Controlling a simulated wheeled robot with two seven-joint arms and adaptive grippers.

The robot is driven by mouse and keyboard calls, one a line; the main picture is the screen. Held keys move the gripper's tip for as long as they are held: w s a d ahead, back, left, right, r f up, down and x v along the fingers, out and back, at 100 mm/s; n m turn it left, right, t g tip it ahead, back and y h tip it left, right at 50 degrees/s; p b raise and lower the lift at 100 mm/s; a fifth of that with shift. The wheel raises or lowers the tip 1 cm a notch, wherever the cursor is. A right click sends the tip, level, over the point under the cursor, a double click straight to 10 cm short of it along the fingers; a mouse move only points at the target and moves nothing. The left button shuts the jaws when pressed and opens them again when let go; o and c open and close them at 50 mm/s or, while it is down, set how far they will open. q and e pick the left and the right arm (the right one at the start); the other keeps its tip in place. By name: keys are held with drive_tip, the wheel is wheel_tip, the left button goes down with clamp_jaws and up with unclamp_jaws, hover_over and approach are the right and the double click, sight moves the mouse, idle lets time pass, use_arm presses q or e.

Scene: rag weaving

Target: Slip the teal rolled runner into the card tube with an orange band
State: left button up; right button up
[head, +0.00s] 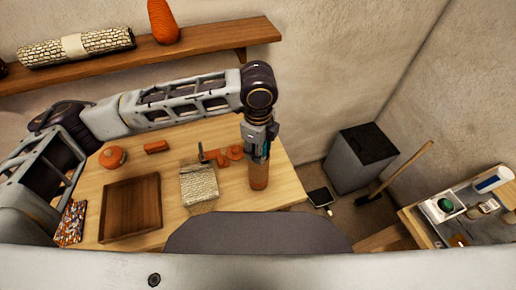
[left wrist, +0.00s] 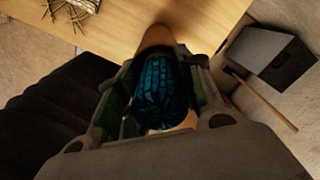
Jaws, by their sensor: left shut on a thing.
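My left gripper (head: 260,148) points down near the right end of the table and is shut on the teal rolled runner (left wrist: 160,95). In the left wrist view the runner's dark teal, ribbed end lies between the two fingers. An upright orange-brown tube (head: 258,178) stands directly below the gripper, apparently the card tube. Its tan side also shows beyond the runner in the left wrist view (left wrist: 157,38). The fingers hide the tube's mouth, so I cannot tell whether the runner's lower end is inside it. My right gripper is out of view.
The wooden table (head: 285,188) also holds a brown tray (head: 130,208), a woven cream piece (head: 199,186), several small orange things and a speckled mat (head: 71,223). A wall shelf (head: 200,42) runs behind. A grey bin (head: 362,158) stands on the floor to the right.

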use_arm(q)
drive_tip(key=shift+s+a+f, duration=0.1)
drive_tip(key=shift+s+f, duration=0.1)
drive_tip(key=shift+f, duration=0.45)
drive_tip(key=shift+s+a+f, duration=0.1)
drive_tip(key=shift+s+f, duration=0.05)
drive_tip(key=shift+f, duration=0.5)
clamp_jaws()
drive_tip(key=o, duration=1)
unclamp_jaws()
drive_tip(key=shift+w, duration=0.1)
drive_tip(key=shift+o, duration=1.3)
drive_tip(key=shift+w+d+f, duration=0.1)
drive_tip(key=shift+w, duration=0.1)
drive_tip(key=shift+w+d+g, duration=0.1)
drive_tip(key=shift+w+g, duration=0.15)
drive_tip(key=shift+g, duration=0.05)
drive_tip(key=shift+s, duration=0.2)
drive_tip(key=shift+r, duration=0.2)
wheel_tip(320, 180, up, 12)
drive_tip(key=shift+w+r, duration=0.1)
